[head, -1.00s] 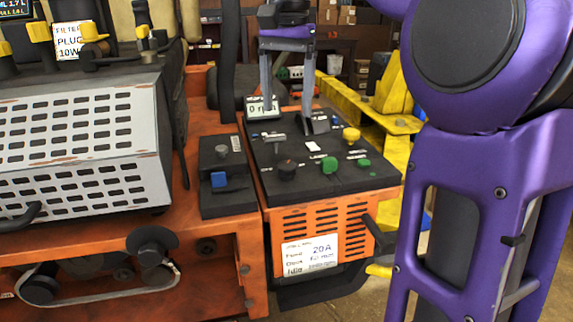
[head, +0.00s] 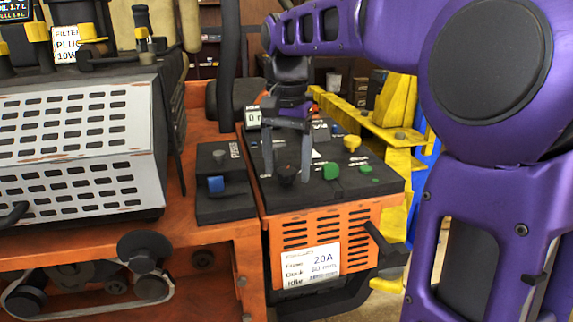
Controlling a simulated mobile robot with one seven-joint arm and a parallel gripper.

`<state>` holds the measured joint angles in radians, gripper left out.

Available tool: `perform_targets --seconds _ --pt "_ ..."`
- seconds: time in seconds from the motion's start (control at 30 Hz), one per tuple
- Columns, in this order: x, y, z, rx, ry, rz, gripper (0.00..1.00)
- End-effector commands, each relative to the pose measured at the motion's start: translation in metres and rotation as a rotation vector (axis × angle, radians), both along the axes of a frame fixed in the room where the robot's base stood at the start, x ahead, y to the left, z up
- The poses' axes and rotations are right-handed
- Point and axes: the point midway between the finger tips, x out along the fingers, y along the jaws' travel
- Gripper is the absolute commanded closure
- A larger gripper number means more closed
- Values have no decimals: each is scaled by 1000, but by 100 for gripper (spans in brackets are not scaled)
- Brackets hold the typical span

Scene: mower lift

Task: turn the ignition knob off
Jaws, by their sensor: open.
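The black control panel (head: 330,192) sits on top of an orange box at the right of the machine. A round black knob (head: 287,174) stands near its front left; its label is too small to read, so I cannot tell for certain that it is the ignition knob. My gripper (head: 287,180) is open and points down over the panel. Its two grey fingers show on the left and right of the black knob, apart from each other. I cannot tell whether either finger touches the knob. My gripper hides the panel's rear left part.
A green knob (head: 330,170) is just right of my right finger, with a yellow knob (head: 352,143) behind it. A smaller black box with a blue switch (head: 216,183) is to the left. A white slotted cover (head: 80,140) stands further left. Yellow metalwork (head: 395,150) is on the right.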

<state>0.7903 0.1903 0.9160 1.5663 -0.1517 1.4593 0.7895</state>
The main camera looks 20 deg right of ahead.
Motion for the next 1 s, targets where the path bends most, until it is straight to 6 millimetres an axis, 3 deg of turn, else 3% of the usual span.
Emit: perform_targets --seconds 0.03,0.4,0.47,0.77,1.0 --pt "0 0 0 0 0 0 25" --pt "0 0 0 0 0 0 92" --pt "0 0 0 0 0 0 100" --pt "0 1 2 0 0 30 100" --pt "0 1 4 -2 1 155 100"
